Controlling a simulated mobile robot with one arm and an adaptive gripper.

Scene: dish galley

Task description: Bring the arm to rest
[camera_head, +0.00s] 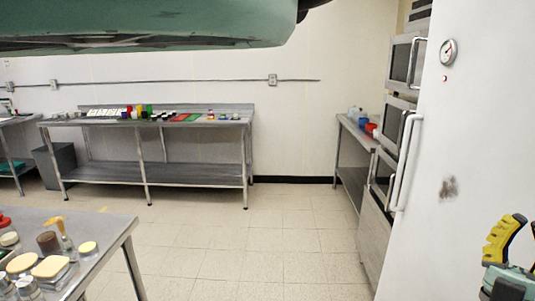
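My gripper (507,242) shows at the lower right edge, in front of the white cabinet door (455,130). A yellow and black finger points up from its teal and black body. A sliver of yellow shows at the picture edge, and the rest of the gripper is cut off. I cannot tell how far the fingers are apart. No held thing is visible. A large teal part, likely of my own arm, blocks the top left of the view.
A steel table (112,232) with jars and yellow-topped items stands near left. A long steel bench (200,182) with colored items is at the back wall. A side counter (352,130) and stacked ovens (400,65) stand right. The middle tiled floor (250,240) is clear.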

